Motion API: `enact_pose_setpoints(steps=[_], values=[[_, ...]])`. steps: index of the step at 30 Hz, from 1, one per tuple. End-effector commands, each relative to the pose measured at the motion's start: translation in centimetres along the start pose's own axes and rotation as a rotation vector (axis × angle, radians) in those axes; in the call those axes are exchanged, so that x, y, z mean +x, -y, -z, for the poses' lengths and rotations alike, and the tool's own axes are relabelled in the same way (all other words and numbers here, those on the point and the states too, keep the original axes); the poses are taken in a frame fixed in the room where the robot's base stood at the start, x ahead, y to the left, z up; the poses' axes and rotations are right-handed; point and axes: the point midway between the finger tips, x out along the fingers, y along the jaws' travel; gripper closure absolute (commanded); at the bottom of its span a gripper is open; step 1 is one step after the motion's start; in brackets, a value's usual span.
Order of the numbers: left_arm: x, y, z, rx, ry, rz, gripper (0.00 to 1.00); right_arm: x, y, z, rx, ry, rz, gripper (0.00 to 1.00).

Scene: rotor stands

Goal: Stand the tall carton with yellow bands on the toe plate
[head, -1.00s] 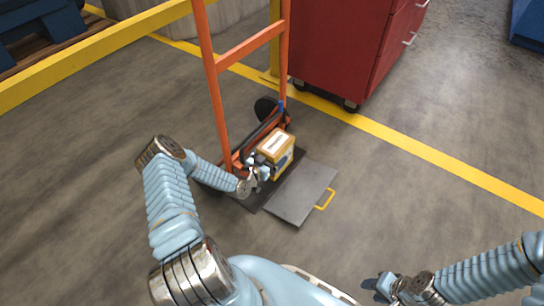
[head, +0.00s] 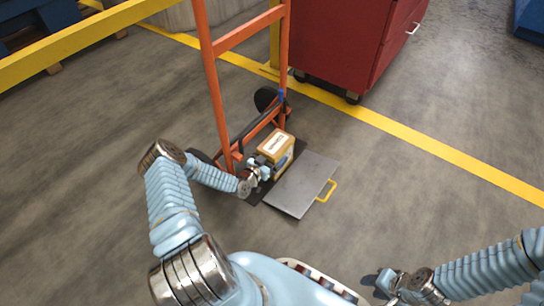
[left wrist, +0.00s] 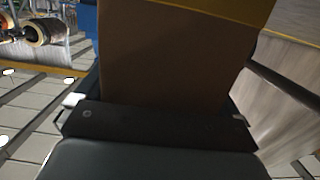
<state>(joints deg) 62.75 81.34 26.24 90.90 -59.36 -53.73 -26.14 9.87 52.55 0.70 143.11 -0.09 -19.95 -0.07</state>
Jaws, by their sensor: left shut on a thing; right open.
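The tall carton (head: 277,145), tan with a yellow band and a pale label on top, is upright at the foot of the orange hand truck (head: 217,100). My left gripper (head: 262,168) is shut on its near left side. The dark toe plate (head: 256,194) shows beneath and in front of the carton; I cannot tell whether the carton's base touches it. In the left wrist view the carton's brown face (left wrist: 185,65) and yellow band fill the middle, above a dark gripper part. My right gripper (head: 376,283) is open and empty at the bottom right.
A flat grey plate with a yellow handle (head: 300,184) lies just right of the carton. A red drawer cabinet (head: 340,40) stands behind, near a yellow floor line (head: 430,149). A yellow rail (head: 80,40) crosses the upper left. Floor at right is clear.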

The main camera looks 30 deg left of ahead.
Motion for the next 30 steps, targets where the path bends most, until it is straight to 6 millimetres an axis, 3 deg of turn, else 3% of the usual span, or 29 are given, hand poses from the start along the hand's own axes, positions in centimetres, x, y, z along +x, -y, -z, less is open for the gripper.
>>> enact_pose_setpoints(steps=[21,22,30], values=[[0.2,0.0,-1.1,0.001,-0.003,0.0,0.62,1.2,-0.5,0.0,0.0,0.0,0.0,0.57],[0.2,0.0,-1.0,0.001,-0.004,0.0,0.01,1.1,-0.4,0.0,0.0,0.0,0.0,0.57],[0.1,0.0,-1.2,0.0,0.002,0.0,0.0,1.1,-0.4,0.1,0.001,-0.004,0.0,0.57]])
